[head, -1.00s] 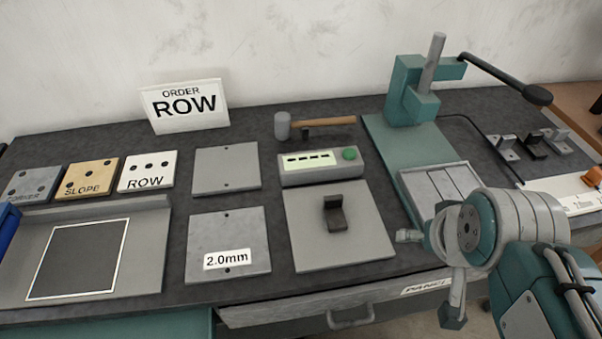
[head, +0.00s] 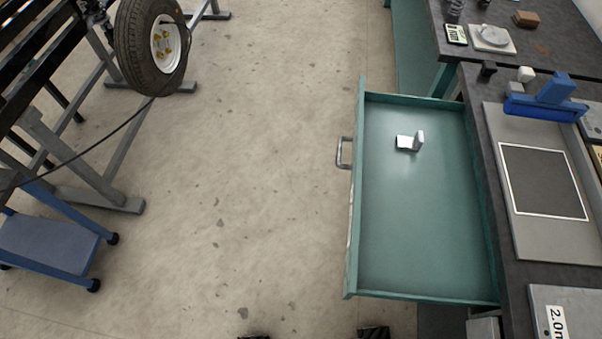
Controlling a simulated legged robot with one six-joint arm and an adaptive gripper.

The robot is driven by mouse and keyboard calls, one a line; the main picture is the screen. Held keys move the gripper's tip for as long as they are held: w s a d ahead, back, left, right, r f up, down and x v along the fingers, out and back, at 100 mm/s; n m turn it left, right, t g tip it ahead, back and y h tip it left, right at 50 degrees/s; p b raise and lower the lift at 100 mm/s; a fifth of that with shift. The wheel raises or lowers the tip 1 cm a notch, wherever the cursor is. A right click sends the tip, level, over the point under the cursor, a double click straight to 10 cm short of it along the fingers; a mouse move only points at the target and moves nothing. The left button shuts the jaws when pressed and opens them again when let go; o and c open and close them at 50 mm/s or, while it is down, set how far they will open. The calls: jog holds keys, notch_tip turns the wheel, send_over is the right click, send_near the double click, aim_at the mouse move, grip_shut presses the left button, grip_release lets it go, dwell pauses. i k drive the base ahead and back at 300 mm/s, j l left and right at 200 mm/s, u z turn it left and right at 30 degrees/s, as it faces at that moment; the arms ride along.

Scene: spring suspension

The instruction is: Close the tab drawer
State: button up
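A teal drawer (head: 353,250) stands pulled far out of the workbench on the right in the head view. Its front panel faces left, with a grey bar handle (head: 344,152) on it. One small light metal L-shaped tab (head: 411,142) lies inside, toward the far end. The rest of the drawer floor is bare. My gripper is not in view, so its place relative to the handle cannot be seen.
The dark benchtop (head: 487,190) holds a grey tray (head: 498,118) and a blue tool (head: 548,98). Clear concrete floor (head: 260,200) lies left of the drawer. A wheel (head: 142,50) on a frame and a blue step stool (head: 45,248) stand at the left.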

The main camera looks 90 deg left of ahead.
aim_at(419, 231)
jog(key=u, duration=2.6)
